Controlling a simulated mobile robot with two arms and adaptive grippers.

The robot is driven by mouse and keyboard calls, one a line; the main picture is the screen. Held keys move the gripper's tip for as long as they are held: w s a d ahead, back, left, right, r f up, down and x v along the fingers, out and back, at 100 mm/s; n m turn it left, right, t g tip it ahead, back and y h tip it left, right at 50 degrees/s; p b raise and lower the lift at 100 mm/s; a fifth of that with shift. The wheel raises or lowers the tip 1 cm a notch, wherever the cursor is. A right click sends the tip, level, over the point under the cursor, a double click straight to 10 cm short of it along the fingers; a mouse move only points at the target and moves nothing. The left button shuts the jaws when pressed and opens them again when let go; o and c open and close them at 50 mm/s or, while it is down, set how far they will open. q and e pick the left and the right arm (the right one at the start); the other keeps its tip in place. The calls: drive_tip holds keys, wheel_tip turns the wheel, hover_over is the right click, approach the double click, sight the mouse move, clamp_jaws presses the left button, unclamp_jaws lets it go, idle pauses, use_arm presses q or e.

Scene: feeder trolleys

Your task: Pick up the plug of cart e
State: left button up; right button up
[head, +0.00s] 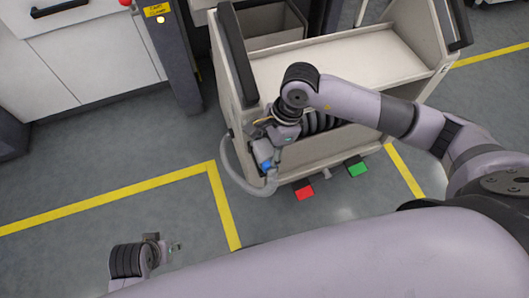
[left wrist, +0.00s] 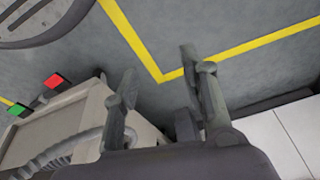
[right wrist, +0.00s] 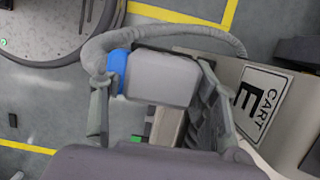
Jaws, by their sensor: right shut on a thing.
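The plug of cart E is a grey block with a blue collar (right wrist: 160,80), seen between the fingers of my right gripper (right wrist: 160,105) in the right wrist view. Its grey hose (right wrist: 98,52) curves away from the blue end. In the head view the blue part of the plug (head: 266,165) shows at the left front corner of cart E (head: 310,157), below my right gripper (head: 272,150). The cart's label (right wrist: 262,103) reads CART E. My left gripper (head: 174,247) is low over the floor at the left, away from the cart; its fingers (left wrist: 160,95) are apart and empty.
A red pedal (head: 303,189) and a green pedal (head: 356,168) stick out at the cart's foot. A dark post with a yellow sign (head: 157,10) and white cabinets (head: 85,55) stand at the upper left. Floor with yellow lines is clear at the left.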

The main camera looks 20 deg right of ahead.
sight(258, 150)
drive_tip(key=c, duration=0.4)
drive_tip(key=shift+o, duration=0.2)
drive_tip(key=shift+r, duration=0.1)
drive_tip(key=shift+r, duration=0.55)
wheel_tip(258, 150, up, 2)
drive_tip(key=shift+r+p, duration=0.2)
drive_tip(key=shift+p, duration=0.1)
drive_tip(key=shift+a, duration=0.75)
use_arm(q)
drive_tip(key=shift+s+f+p, duration=0.15)
drive_tip(key=shift+f+p, duration=0.15)
drive_tip(key=shift+f, duration=2)
use_arm(e)
drive_tip(key=a+r, duration=0.3)
drive_tip(key=a, duration=1.3)
drive_tip(key=shift+s+a, duration=0.3)
